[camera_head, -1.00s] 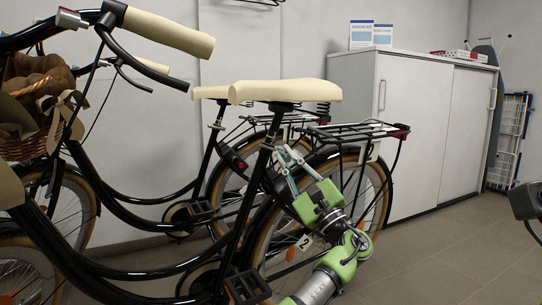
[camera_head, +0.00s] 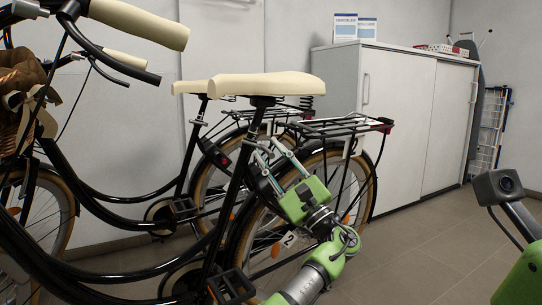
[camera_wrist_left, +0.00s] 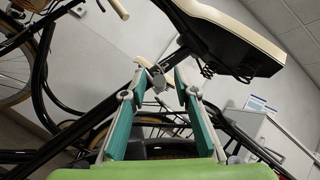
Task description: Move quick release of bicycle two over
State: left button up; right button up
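In the left wrist view a small grey lever-like part, probably the quick release (camera_wrist_left: 158,80), shows at the seat tube between my fingers. My left gripper (camera_head: 266,153) is beside the seat tube below the saddle. In the left wrist view its two fingers (camera_wrist_left: 161,72) stand apart, with a gap around the grey part. Contact cannot be told.
A second bicycle with a cream saddle (camera_head: 196,86) stands behind. The near bicycle's rear rack (camera_head: 343,126) is close above my left gripper. A white cabinet (camera_head: 390,130) stands at the back right. The tiled floor (camera_head: 420,245) at right is clear.

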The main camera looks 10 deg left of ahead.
aim_at(271, 151)
pick_arm(q)
jog(key=shift+r, duration=0.1)
jog(key=shift+r, duration=0.3)
notch_tip(271, 151, up, 9)
jog(key=shift+s+d+f, duration=0.1)
jog(key=shift+f, duration=0.05)
jog(key=shift+r, duration=0.3)
